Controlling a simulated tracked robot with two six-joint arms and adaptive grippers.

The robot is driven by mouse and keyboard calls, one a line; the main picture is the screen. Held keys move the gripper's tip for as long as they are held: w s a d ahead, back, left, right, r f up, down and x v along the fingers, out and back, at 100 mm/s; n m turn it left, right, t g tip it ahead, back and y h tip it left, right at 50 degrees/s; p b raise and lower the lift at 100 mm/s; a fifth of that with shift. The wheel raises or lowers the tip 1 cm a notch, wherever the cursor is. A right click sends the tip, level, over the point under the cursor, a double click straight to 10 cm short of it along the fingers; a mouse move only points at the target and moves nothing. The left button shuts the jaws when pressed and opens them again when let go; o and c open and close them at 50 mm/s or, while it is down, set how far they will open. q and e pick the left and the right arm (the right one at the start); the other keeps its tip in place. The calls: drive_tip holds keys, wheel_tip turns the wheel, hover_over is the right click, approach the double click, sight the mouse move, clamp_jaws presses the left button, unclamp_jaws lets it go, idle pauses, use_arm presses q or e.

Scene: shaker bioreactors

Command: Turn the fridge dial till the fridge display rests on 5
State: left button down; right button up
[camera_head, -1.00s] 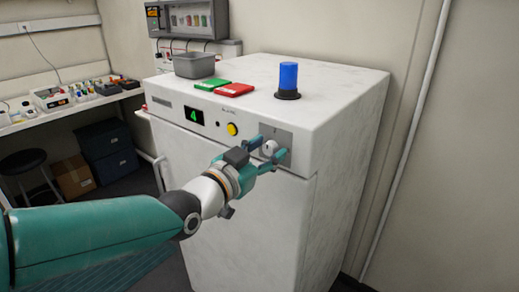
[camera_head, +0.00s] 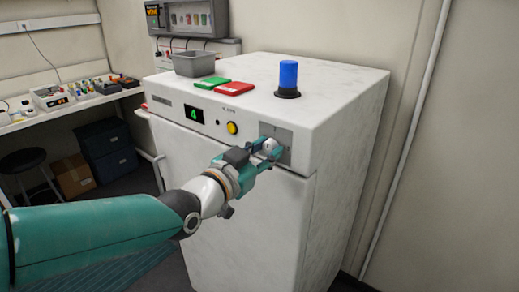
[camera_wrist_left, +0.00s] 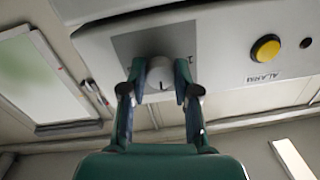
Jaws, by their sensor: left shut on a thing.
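The white fridge (camera_head: 240,220) has a black display (camera_head: 194,115) on its front panel that reads a green 4. The fridge dial (camera_wrist_left: 159,74) is a round white knob with a dark mark, on a grey plate (camera_head: 285,140) at the panel's right end. My left gripper (camera_head: 272,148) is shut on the dial. In the left wrist view its two fingers (camera_wrist_left: 160,85) sit on either side of the knob. In the head view the fingers partly hide the dial. My right gripper is not in view.
A yellow alarm button (camera_head: 232,128) sits left of the dial, and it also shows in the left wrist view (camera_wrist_left: 265,48). On the fridge top stand a blue beacon (camera_head: 288,76), a grey bin (camera_head: 194,64), and green (camera_head: 211,83) and red (camera_head: 234,89) flat items.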

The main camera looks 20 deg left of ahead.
use_arm(q)
drive_tip(key=shift+a+r, duration=0.1)
drive_tip(key=shift+r, duration=0.4)
idle(0.3)
drive_tip(key=c, duration=0.9)
unclamp_jaws()
drive_tip(key=shift+w+f, duration=0.1)
drive_tip(key=shift+o, duration=0.2)
drive_tip(key=shift+f, duration=0.1)
drive_tip(key=shift+f, duration=0.1)
drive_tip(key=v, duration=1.2)
